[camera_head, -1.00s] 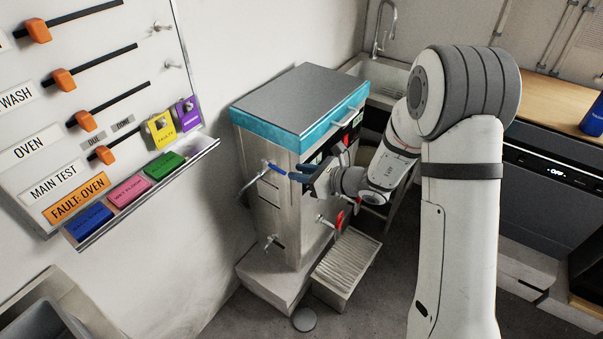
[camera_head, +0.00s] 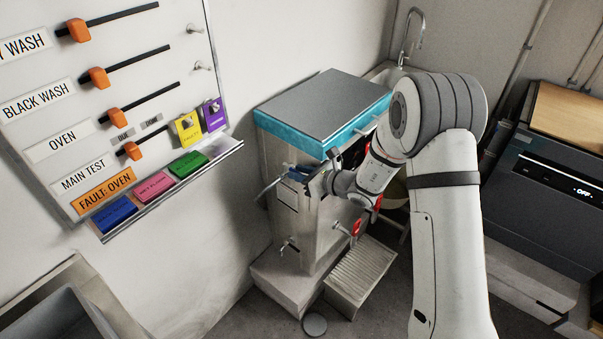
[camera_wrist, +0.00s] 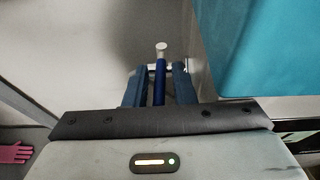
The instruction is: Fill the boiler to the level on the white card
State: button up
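The boiler (camera_head: 330,105) is a steel box with a grey top and a teal band, standing on a low plinth in the head view. My gripper (camera_head: 302,176) is at its upper front, by a blue-handled lever. In the wrist view, a blue bar (camera_wrist: 160,82) with a pale round end runs between the two blue fingers of my gripper (camera_wrist: 159,88). Narrow gaps show between bar and fingers, so the gripper looks open around it. Red-handled taps (camera_head: 357,228) are on the boiler's right face, partly behind my arm. I cannot make out the white card.
A ribbed step (camera_head: 361,275) stands in front of the boiler. A wall board (camera_head: 60,115) with orange sliders and coloured blocks is at left. A sink (camera_head: 65,315) is at lower left. A dark appliance (camera_head: 555,190) stands at right.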

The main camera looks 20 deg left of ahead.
grip_shut()
jog(key=shift+s+a+f+m+t+h+b, duration=0.15)
jog(key=shift+s+a+m+t+h+b, duration=0.25)
jog(key=shift+b, duration=0.75)
jog(key=shift+s+a+m+t+h+b, duration=0.1)
jog(key=shift+s+m+t+h+b, duration=0.2)
jog(key=shift+m+t+b, duration=0.6)
jog(key=shift+s+a+m+t+h+b, duration=0.15)
jog(key=shift+m+t+h+b, duration=0.2)
jog(key=shift+b, duration=0.9)
